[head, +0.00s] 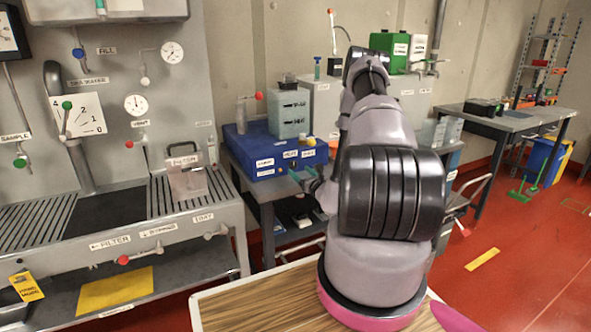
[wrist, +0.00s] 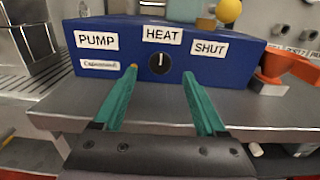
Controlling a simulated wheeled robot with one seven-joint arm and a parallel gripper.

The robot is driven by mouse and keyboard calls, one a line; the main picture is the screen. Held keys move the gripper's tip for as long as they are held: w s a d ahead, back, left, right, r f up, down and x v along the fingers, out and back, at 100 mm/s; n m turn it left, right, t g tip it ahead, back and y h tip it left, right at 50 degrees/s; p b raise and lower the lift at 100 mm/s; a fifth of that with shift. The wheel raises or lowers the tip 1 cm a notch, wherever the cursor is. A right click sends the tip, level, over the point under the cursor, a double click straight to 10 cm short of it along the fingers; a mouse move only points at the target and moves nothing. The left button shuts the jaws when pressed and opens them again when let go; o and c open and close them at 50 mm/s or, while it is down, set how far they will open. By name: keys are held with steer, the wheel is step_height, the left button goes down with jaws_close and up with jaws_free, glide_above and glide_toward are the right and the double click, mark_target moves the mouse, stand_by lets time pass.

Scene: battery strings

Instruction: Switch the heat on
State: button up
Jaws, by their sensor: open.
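A blue box (wrist: 232,68) fills the upper middle of the wrist view, with PUMP, HEAT and SHUT labels on its front. A round black knob (wrist: 159,64) with a white mark pointing roughly straight up sits under the HEAT label (wrist: 162,35). My gripper (wrist: 160,72) is open, its two teal fingers pointing at the box front, one on each side of the knob. The fingers look apart from the knob; the exact gap in depth is unclear. In the head view the blue box (head: 236,150) stands on a bench, with my gripper (head: 305,178) at its front.
The grey bench top (wrist: 230,108) lies below the fingers. An orange object (wrist: 270,75) stands right of the box. A grey-green block (head: 288,113) sits on the box. The steel filter station (head: 120,195) is at left; a wooden surface (head: 265,302) is in front.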

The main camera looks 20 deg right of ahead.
mark_target(294, 166)
steer(key=shift+w, duration=2.05)
jaws_close()
steer(key=m, duration=0.5)
steer(key=shift+m, duration=0.4)
steer(key=m, duration=0.6)
